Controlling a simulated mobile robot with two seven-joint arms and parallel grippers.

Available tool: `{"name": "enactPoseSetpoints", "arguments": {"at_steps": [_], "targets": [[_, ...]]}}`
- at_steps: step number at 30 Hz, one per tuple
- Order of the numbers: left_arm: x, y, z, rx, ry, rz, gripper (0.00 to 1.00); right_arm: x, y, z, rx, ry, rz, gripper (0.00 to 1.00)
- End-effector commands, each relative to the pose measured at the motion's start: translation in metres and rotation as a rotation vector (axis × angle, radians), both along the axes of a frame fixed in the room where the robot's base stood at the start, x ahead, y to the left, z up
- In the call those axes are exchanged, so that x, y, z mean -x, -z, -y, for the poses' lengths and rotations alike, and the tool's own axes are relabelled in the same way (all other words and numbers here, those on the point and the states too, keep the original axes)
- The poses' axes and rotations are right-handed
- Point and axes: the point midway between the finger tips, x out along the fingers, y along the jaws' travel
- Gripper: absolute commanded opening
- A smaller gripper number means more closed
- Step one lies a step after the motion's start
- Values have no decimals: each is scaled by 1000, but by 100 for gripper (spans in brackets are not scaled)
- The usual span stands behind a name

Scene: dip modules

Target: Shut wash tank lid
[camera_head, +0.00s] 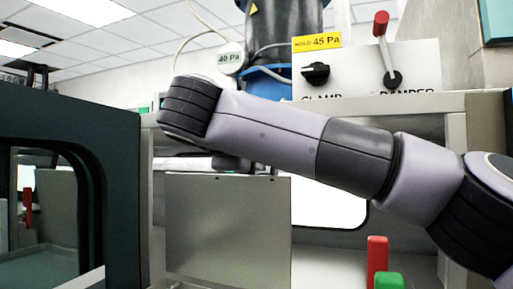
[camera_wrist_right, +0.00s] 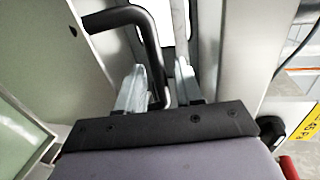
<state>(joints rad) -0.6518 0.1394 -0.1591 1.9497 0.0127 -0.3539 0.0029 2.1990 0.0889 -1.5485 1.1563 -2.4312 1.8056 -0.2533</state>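A flat grey metal panel (camera_head: 228,235), which may be the wash tank lid, stands upright at the lower middle of the head view. My right arm crosses in front of the cabinet from the right, and its gripper is hidden in that view. In the right wrist view, my right gripper (camera_wrist_right: 160,90) has its two fingers apart with a bent black bar handle (camera_wrist_right: 152,50) between them. A gap shows between the handle and the right-hand finger. The handle's upper end meets a pale panel (camera_wrist_right: 45,60) at the left. My left gripper is out of view.
A dark-framed machine with a window (camera_head: 110,150) stands at the left. A control panel (camera_head: 428,62) with a black knob (camera_head: 316,73) and a red-tipped lever (camera_head: 385,50) is above the arm. A red block (camera_head: 377,262) and a green block (camera_head: 389,281) stand at the lower right.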

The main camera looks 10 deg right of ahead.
Motion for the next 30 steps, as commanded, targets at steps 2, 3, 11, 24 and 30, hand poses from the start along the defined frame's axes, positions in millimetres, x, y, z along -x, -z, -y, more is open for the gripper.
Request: {"name": "enactPoseSetpoints", "arguments": {"at_steps": [2, 3, 11, 24, 30], "targets": [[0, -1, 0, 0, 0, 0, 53, -3, 1, 2, 0, 1, -1, 36], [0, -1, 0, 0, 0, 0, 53, -3, 1, 2, 0, 1, -1, 36], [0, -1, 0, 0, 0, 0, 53, -3, 1, 2, 0, 0, 0, 13], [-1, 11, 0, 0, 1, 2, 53, 4, 4, -3, 20, 0, 30, 0], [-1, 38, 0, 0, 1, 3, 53, 23, 7, -16, 73, -2, 108, 0]]}}
